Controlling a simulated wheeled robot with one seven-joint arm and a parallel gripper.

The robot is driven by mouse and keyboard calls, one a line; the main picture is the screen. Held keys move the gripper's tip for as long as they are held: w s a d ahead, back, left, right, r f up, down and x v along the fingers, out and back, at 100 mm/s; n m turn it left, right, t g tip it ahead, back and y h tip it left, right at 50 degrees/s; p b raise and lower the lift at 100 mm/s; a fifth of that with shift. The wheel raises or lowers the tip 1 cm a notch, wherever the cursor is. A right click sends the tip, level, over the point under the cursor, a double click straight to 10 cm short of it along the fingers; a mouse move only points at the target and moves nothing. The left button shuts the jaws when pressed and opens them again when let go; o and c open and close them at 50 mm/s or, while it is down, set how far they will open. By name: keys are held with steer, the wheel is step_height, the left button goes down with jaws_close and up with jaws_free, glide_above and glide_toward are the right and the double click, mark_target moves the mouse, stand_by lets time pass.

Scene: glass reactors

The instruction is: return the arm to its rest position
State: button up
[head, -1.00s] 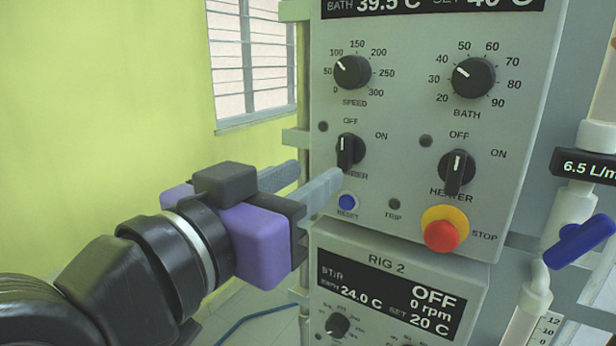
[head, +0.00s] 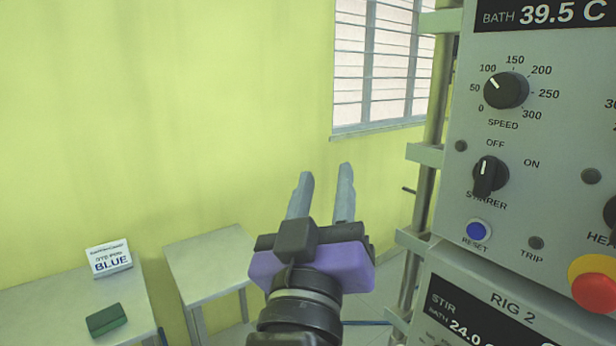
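My gripper (head: 324,182) is in the lower middle of the head view, pointing away from me. Its two grey fingers stand apart with nothing between them. It is left of the control panel (head: 552,130) and not touching it. The panel carries a speed knob (head: 506,90), a stirrer switch (head: 489,174) with its pointer toward OFF or downward, I cannot tell which, and a blue reset button (head: 476,230). The lower part of my arm is cut off by the bottom edge.
A red stop button (head: 597,291) is at the right edge. The RIG 2 panel (head: 470,310) is below. The window (head: 382,65) is behind.

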steer(key=s+d+f+n+g+y, duration=0.1)
steer(key=s+f+n+y, duration=0.3)
steer(key=f, duration=0.6)
steer(key=s+d+f+n+g+y, duration=0.1)
steer(key=s+f+y, duration=0.4)
steer(key=f, duration=0.6)
steer(key=s+d+f+m+g+h, duration=0.1)
steer(key=s+d+f+m, duration=0.1)
steer(key=s+d+f, duration=0.3)
steer(key=s+d+f+m+g+h, duration=0.2)
steer(key=s+d+f, duration=0.3)
steer(key=s, duration=0.8)
steer(key=s+d+f+m+g+h, duration=0.2)
steer(key=s+d+f, duration=0.4)
steer(key=s, duration=0.3)
steer(key=shift+s+m, duration=0.3)
steer(key=shift+m, duration=0.2)
